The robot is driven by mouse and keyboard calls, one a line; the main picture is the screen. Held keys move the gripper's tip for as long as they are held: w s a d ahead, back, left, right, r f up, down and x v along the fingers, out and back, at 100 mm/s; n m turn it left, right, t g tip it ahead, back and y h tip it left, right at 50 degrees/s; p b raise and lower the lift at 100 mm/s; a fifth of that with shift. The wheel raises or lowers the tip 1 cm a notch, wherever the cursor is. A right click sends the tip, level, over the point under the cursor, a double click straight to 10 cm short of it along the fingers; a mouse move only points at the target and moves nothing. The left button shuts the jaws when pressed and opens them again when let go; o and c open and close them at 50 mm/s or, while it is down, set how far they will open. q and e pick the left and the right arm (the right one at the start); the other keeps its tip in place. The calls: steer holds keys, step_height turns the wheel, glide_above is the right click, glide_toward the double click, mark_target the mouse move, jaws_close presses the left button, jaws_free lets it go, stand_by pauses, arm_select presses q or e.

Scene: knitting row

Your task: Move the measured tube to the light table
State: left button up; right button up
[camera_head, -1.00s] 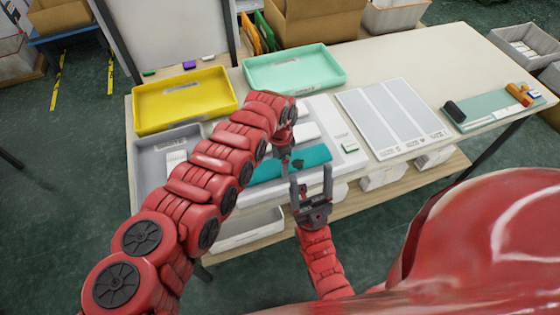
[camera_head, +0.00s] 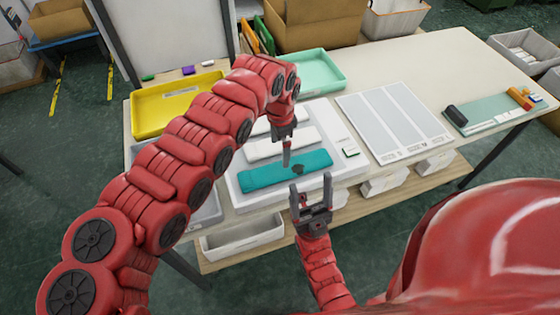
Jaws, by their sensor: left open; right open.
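A flat teal piece (camera_head: 262,178), which may be the tube, lies along the front of a white board (camera_head: 349,170) on the table. It has a dark patch near its right part. My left gripper (camera_head: 287,161) points down just above the teal piece's back edge; its jaws are open with nothing visible between them. I cannot tell if its tips touch the piece. My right gripper (camera_head: 311,190) is open and empty in front of the table, with its fingers up near the board's front edge. A pale striped panel (camera_head: 412,112) lies right of the board; I cannot tell which surface is the light table.
A yellow tray (camera_head: 150,125) and a mint tray (camera_head: 325,80) stand behind. A grey tray (camera_head: 207,211) is partly hidden by my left arm. A green mat (camera_head: 485,120) with small items lies right.

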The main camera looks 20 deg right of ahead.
arm_select(q)
steer(key=shift+r, duration=1.25)
